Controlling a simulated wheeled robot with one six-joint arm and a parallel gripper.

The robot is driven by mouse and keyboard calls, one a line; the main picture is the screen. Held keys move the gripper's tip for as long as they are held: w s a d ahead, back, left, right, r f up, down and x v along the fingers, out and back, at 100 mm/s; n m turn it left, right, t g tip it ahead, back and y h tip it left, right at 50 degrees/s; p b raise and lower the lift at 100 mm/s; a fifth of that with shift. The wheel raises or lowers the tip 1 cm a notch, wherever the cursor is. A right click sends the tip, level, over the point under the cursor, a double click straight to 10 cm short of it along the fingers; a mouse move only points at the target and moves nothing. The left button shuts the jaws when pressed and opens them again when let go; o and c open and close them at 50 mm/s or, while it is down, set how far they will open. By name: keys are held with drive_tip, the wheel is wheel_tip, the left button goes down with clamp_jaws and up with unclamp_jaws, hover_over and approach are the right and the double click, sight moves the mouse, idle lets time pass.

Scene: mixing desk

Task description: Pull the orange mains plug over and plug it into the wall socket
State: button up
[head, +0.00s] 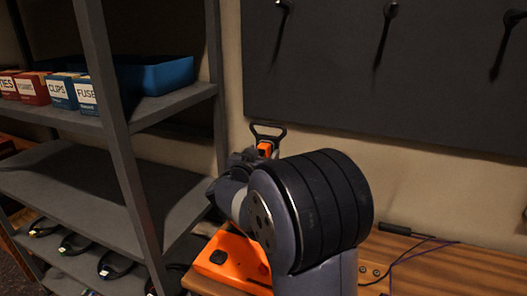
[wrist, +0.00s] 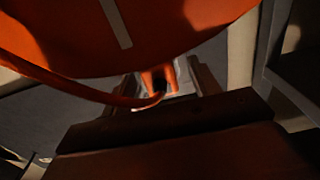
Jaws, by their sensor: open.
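In the wrist view an orange cable (wrist: 85,92) runs in from the left and bends up to a small orange part (wrist: 160,80), which may be the mains plug; shadow and blur hide its shape. A large orange rounded body (wrist: 110,35) with a pale stripe fills the top of that view. In the head view my gripper (head: 243,160) is beyond my arm, near an orange thing (head: 265,148) with a black handle. My gripper is open; its fingertips are largely hidden there. I cannot make out the wall socket.
A grey shelf (head: 60,185) at left holds labelled boxes (head: 60,90) and a blue bin (head: 165,75). A dark board (head: 330,70) with hanging tools covers the wall. An orange flat box (head: 230,262) lies on the wooden desk (head: 455,270); a black item (head: 393,228) and thin cable lie right.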

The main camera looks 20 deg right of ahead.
idle(0.4)
clamp_jaws()
idle(0.4)
drive_tip(key=shift+s+a, duration=0.1)
drive_tip(key=shift+p+v, duration=0.85)
drive_tip(key=shift+v, duration=2)
